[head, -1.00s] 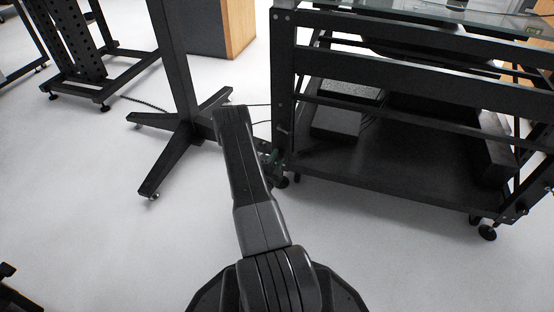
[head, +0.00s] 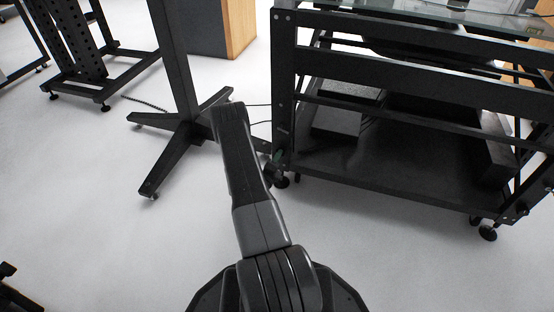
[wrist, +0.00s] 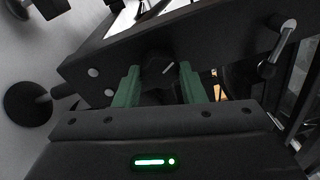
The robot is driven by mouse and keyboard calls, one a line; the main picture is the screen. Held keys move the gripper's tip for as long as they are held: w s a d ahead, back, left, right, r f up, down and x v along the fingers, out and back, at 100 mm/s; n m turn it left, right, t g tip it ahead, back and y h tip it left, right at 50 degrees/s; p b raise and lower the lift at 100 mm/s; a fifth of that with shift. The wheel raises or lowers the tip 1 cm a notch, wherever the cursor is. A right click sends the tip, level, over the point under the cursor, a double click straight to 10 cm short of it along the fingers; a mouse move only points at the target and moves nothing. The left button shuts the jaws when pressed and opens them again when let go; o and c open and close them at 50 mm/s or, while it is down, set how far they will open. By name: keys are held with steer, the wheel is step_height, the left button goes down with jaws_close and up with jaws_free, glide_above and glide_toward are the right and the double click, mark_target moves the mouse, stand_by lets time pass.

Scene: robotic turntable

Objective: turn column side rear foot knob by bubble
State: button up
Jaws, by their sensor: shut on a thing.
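In the wrist view, a dark knob (wrist: 158,68) with a pale pointer line sits on the black frame bar. The two green fingers of my gripper (wrist: 159,84) are closed on it, one on each side. In the head view, my forearm covers most of the gripper; a little green shows at the near left corner of the turntable frame (head: 400,82), beside the column stand. A round black foot (head: 281,181) stands on the floor below that corner. A tiny yellow-green patch (head: 535,31) on the glass top may be the bubble level; it is too small to read.
The black column stand (head: 182,128) spreads its legs on the floor just left of the frame. Thin cables run between the stand and the frame. A wood-sided cabinet (head: 240,27) stands behind.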

stand_by(0.3)
steer(key=o, duration=1)
steer(key=p+v, duration=0.4)
steer(key=v, duration=0.9)
steer(key=shift+s+a, duration=0.15)
steer(key=shift+s, duration=0.15)
steer(key=shift+w, duration=0.1)
steer(key=b+x, duration=0.4)
steer(key=x, duration=0.9)
steer(key=shift+w+d, duration=0.2)
steer(key=shift+w, duration=0.05)
